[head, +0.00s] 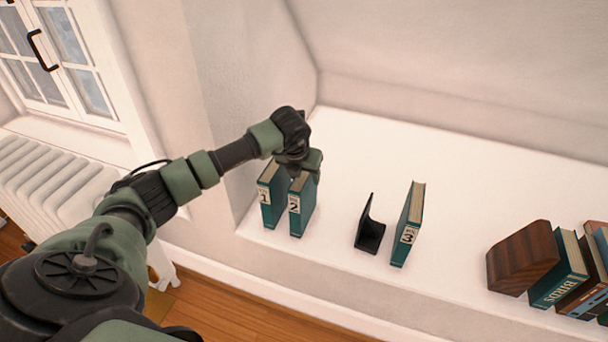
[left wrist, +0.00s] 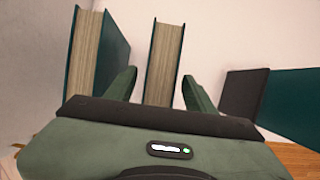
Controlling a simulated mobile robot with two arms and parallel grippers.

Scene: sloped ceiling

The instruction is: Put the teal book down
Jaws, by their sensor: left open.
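Three teal books stand upright on the white ledge (head: 345,150), their spines labelled 1, 2 and 3. Teal book 2 (head: 302,208) stands beside teal book 1 (head: 270,205), with a narrow gap between their spines. My left gripper (head: 303,167) is over the top of book 2. In the left wrist view its open fingers (left wrist: 160,92) lie on either side of book 2 (left wrist: 163,55), with visible gaps; book 1 (left wrist: 92,50) is left of them. Teal book 3 (head: 408,225) stands apart to the right. My right gripper is not in view.
A black bookend (head: 370,230) stands just left of book 3, with bare ledge between it and book 2. A brown wooden bookend (head: 522,258) and a row of other books, one reading BIRDS (head: 558,275), stand at right. A wall closes the ledge's left end.

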